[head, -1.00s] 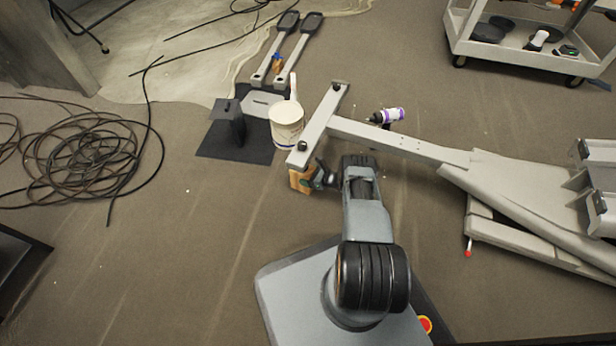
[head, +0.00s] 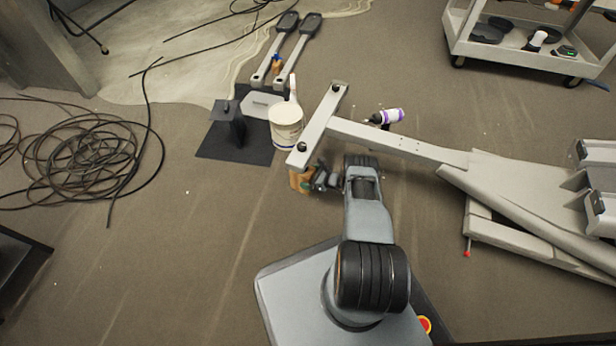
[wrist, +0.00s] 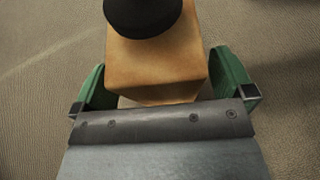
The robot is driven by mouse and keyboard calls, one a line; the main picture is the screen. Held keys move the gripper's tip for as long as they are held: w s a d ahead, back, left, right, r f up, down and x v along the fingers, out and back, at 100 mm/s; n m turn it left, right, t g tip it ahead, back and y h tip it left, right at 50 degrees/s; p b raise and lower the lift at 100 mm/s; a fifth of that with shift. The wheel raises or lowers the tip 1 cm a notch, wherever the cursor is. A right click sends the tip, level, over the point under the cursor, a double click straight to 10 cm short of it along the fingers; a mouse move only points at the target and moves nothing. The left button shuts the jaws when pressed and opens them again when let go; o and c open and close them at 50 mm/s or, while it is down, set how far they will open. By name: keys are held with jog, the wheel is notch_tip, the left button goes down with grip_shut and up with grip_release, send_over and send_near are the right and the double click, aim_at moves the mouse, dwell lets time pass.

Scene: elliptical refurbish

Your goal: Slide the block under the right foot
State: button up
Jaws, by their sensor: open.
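The wooden block (head: 297,181) sits on the floor at the near end of the elliptical's grey crossbar (head: 317,130), partly hidden by that end. In the wrist view the block (wrist: 157,72) lies between the two green fingers of my gripper (wrist: 165,88), with gaps visible beside it. A round black foot (wrist: 143,14) is over the block's far part in the wrist view; whether it touches the block I cannot tell. My gripper (head: 318,181) is open, low beside the bar's near end in the head view.
A white bucket (head: 286,124) and a dark mat (head: 232,148) lie left of the crossbar. A purple-and-white bottle (head: 389,116) is beyond the beam. Coiled black cable (head: 85,160) covers the left floor. A white cart (head: 520,45) stands back right.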

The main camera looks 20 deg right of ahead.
jog(key=p+v, duration=0.4)
jog(key=v, duration=0.8)
jog(key=shift+s+d, duration=0.2)
jog(key=shift+d, duration=0.05)
